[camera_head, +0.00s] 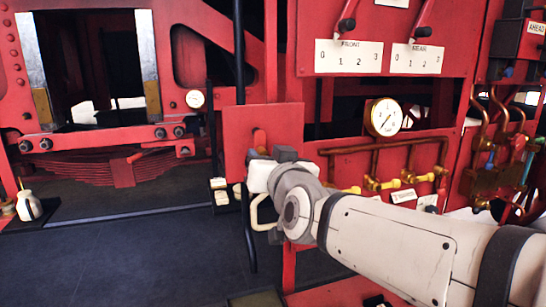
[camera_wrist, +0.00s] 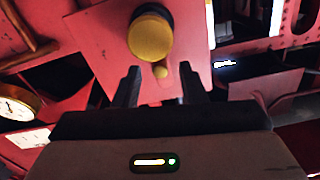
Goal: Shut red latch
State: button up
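A square red panel (camera_head: 290,120) stands in the middle of the head view, with a small red upright latch piece (camera_head: 259,138) on its face. My gripper (camera_head: 270,153) is just below and in front of this piece. In the wrist view the panel (camera_wrist: 105,50) fills the top middle. The red latch is not clearly made out in the wrist view.
A pressure gauge (camera_head: 384,117) and brass pipes with yellow valves (camera_head: 385,183) are right of the panel. A dark vertical pole (camera_head: 241,110) stands close on its left. A white oil can (camera_head: 28,205) is at far left. Dark floor (camera_head: 130,255) at lower left is clear.

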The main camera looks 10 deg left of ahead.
jog(key=v, duration=0.5)
jog(key=shift+s, duration=0.2)
jog(key=d+f+m+g+h, duration=0.1)
jog(key=d+f+g+h, duration=0.4)
jog(key=d+f, duration=0.9)
jog(key=s+d+f+m+g+h, duration=0.3)
jog(key=s+d+f+g, duration=0.4)
jog(key=s+d+f, duration=0.5)
jog(key=shift+s+d+f+h, duration=0.4)
jog(key=shift+d+h, duration=0.05)
jog(key=shift+h, duration=0.35)
